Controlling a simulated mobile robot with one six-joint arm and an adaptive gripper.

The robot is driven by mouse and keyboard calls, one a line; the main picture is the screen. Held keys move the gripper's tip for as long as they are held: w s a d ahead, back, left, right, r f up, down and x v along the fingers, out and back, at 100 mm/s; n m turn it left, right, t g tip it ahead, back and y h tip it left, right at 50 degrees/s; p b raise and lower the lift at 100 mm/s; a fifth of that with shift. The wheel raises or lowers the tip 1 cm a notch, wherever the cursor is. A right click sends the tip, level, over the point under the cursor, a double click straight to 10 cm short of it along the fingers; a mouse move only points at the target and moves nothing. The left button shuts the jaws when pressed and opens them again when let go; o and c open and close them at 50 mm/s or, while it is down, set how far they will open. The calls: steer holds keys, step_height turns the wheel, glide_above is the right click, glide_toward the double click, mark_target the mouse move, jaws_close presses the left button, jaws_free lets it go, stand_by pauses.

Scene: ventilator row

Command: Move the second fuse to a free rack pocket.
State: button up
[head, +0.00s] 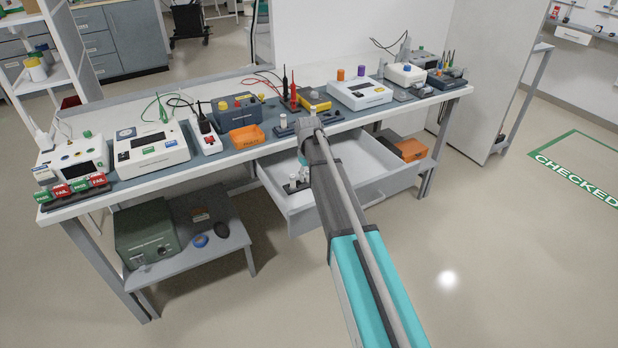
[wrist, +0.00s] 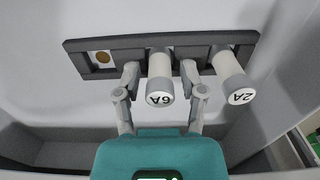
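In the wrist view a dark rack (wrist: 110,50) lies on the light floor of the drawer. A white fuse marked 6A (wrist: 160,92) stands in its middle pocket, and a white fuse marked 2A (wrist: 236,84) stands in its right pocket. The left pocket (wrist: 101,58) is empty, with a brass disc showing inside. My gripper (wrist: 160,76) is open, one finger on each side of the 6A fuse, with visible gaps to it. In the head view the fuses (head: 293,178) show small in the open drawer, and my arm hides part of it.
The drawer (head: 292,214) is pulled out under the bench, and its walls surround the rack. An orange tray (head: 246,137) and several instruments stand on the bench above. The floor in front is clear.

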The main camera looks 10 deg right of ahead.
jaws_close()
steer(key=shift+r, duration=0.2)
stand_by(0.3)
steer(key=shift+r+p, duration=2.1)
steer(key=shift+p, duration=0.25)
steer(key=shift+r, duration=0.25)
